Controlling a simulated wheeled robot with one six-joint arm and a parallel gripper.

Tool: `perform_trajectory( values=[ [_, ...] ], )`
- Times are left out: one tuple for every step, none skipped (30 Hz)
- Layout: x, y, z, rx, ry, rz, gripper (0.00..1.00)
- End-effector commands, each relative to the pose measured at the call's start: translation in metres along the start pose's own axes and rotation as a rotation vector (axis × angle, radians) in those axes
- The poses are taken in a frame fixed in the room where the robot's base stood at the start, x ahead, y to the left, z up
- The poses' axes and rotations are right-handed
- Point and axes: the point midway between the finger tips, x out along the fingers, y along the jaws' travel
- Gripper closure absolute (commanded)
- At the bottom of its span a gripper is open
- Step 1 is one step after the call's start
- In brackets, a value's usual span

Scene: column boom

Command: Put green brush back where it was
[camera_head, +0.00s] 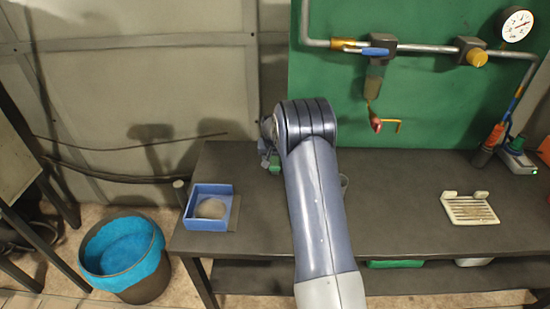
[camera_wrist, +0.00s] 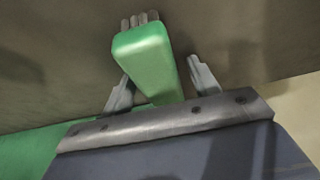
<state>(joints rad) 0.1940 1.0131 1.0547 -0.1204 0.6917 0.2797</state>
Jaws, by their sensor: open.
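The green brush (camera_wrist: 145,52) shows in the wrist view as a green block with grey bristle-like tips at its far end. It lies between the two fingers of my gripper (camera_wrist: 160,84), with a gap visible at least on the right side. The fingers are apart, so my gripper is open around the brush. In the head view my arm hides most of my gripper. A small green patch (camera_head: 273,163) shows at the left of my arm over the dark bench (camera_head: 400,185); I cannot tell whether it is the brush.
A blue box (camera_head: 191,208) stands at the bench's left end, above a bin with a blue liner (camera_head: 120,246). A pale slatted rack (camera_head: 470,209) lies right. Pipes with a hanging red-handled thing (camera_head: 375,122) cross the green panel (camera_head: 335,70). The bench's middle right is clear.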

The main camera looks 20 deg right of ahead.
Motion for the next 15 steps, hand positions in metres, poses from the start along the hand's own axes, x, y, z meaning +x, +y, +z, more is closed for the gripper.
perform_trajectory(
  values=[
    [0.000, 0.000, 0.000, 0.000, 0.000, 0.000, 0.42],
    [0.000, 0.000, 0.000, 0.000, 0.000, 0.000, 0.42],
    [-0.001, 0.000, -0.001, 0.000, 0.000, 0.000, 0.42],
    [-0.002, 0.000, -0.001, 0.000, 0.000, 0.000, 0.42],
    [-0.004, 0.000, -0.002, 0.000, 0.000, 0.000, 0.42],
    [-0.006, 0.000, -0.002, 0.000, 0.001, 0.000, 0.42],
    [-0.007, 0.000, -0.002, 0.000, 0.002, 0.000, 0.42],
    [-0.010, 0.000, -0.002, 0.000, 0.002, 0.000, 0.42],
    [-0.016, 0.000, -0.002, 0.000, 0.003, -0.001, 0.42],
    [-0.021, 0.000, -0.002, 0.000, 0.004, -0.001, 0.42],
    [-0.026, 0.000, -0.002, 0.000, 0.004, -0.001, 0.42],
    [-0.033, 0.000, -0.001, 0.000, 0.004, -0.001, 0.42],
    [-0.039, 0.000, -0.002, 0.000, 0.004, -0.001, 0.42],
    [-0.045, -0.001, -0.002, 0.000, 0.005, -0.001, 0.42],
    [-0.053, -0.001, -0.002, 0.000, 0.005, -0.001, 0.42]
  ],
)
